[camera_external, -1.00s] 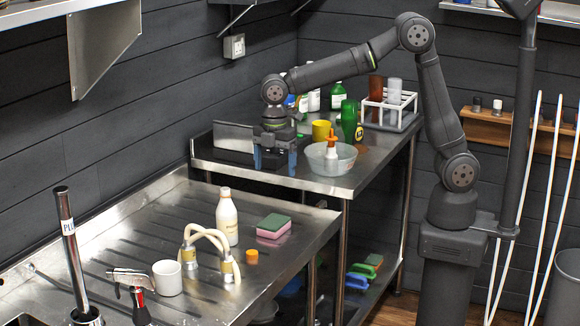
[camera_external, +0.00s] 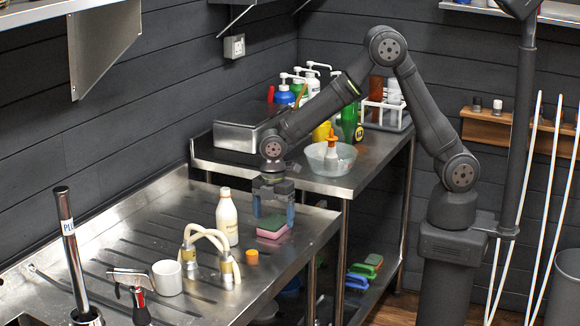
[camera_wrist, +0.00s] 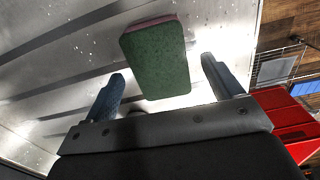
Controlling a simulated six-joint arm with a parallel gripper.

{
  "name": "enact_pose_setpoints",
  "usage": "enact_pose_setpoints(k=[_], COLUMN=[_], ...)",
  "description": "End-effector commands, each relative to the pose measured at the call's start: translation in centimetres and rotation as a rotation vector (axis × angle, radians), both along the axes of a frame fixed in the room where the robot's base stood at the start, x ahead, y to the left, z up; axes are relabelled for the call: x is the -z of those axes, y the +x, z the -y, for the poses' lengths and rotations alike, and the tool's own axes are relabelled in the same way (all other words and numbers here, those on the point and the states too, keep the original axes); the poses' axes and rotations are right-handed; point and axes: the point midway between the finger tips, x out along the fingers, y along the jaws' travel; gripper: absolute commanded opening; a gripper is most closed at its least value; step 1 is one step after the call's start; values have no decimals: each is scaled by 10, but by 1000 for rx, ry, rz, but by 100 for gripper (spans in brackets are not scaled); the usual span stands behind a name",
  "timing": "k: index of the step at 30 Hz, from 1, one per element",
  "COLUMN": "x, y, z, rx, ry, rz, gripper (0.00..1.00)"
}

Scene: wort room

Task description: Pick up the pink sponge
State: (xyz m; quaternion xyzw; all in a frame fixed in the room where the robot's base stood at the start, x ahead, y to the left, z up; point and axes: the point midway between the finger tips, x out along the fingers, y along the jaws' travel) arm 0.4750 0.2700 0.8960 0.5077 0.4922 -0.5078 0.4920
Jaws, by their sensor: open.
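The pink sponge (camera_external: 272,232) has a green top layer and lies on the steel drainboard (camera_external: 190,215) near its right edge. In the wrist view the sponge (camera_wrist: 157,57) shows its green face, with a thin pink edge at the top. My gripper (camera_external: 273,213) is open above the sponge. In the wrist view the gripper's blue fingers (camera_wrist: 160,80) stand apart, one on each side of the sponge, with gaps between. The sponge appears a little beyond the fingertips. I see no contact.
A white bottle (camera_external: 227,218) stands just left of the sponge. A bowl (camera_external: 331,160) with a spray bottle sits on the back counter.

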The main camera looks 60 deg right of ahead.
Motion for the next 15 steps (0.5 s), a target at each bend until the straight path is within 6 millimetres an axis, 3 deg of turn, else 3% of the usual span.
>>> enact_pose_setpoints(k=[3, 10, 15], x=[9, 10, 10], y=[0, 0, 0], z=[0, 0, 0], rx=[0, 0, 0], ry=[0, 1, 1], rz=[-1, 0, 0], gripper=[85, 85, 51])
